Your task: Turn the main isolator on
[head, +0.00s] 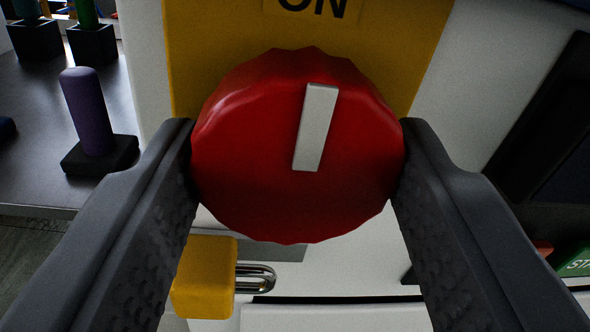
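The main isolator is a round red knob (250,150) with a scalloped edge, on a yellow plate (400,60). A white pointer bar (315,125) on the knob runs up towards the "ON" label (312,5), leaning slightly right. The label's top is cut off by the frame edge. My gripper (298,155) has one dark finger on each side of the knob. Both fingertips meet its left and right edges, so it appears shut on the knob. The back of the knob is hidden.
A yellow padlock (203,280) with a metal shackle is below the knob, near my left finger. A purple cylinder (88,112) stands in a black base on the grey bench (35,165) at left.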

